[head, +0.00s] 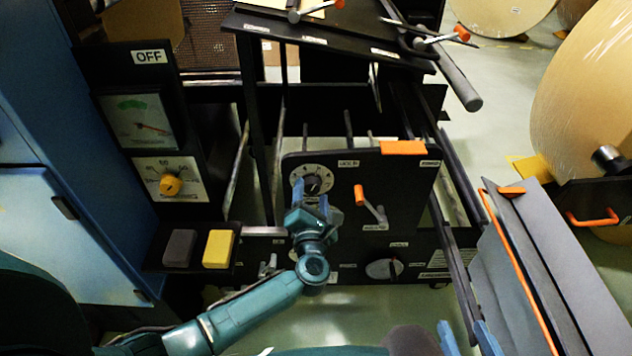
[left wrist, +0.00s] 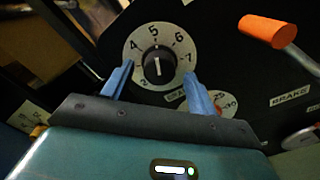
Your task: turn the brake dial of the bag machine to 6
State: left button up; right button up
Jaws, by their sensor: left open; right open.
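The dial (left wrist: 141,80) is a pale round plate with a black knob (left wrist: 158,62) in the left wrist view; numbers from 4 to 7 are readable. The knob's white mark stands upright, nearest 5. The dial also shows on the black panel in the head view (head: 326,170). My left gripper (head: 311,192) is open, its blue fingers (left wrist: 159,70) on either side of the knob; contact cannot be told. A label under the dial is partly hidden by a finger. My right gripper (head: 467,337) is open and empty at the bottom of the head view.
An orange-tipped lever (head: 361,194) sticks out right of the dial, near a BRAKE label (left wrist: 290,95). A second dial (left wrist: 226,102) is partly hidden below. Grey panels (head: 560,270) stand right.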

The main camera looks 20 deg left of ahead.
pick_arm(q)
jog(key=shift+w+a, duration=0.1)
jog(key=shift+w, duration=0.25)
jog(key=c, duration=1)
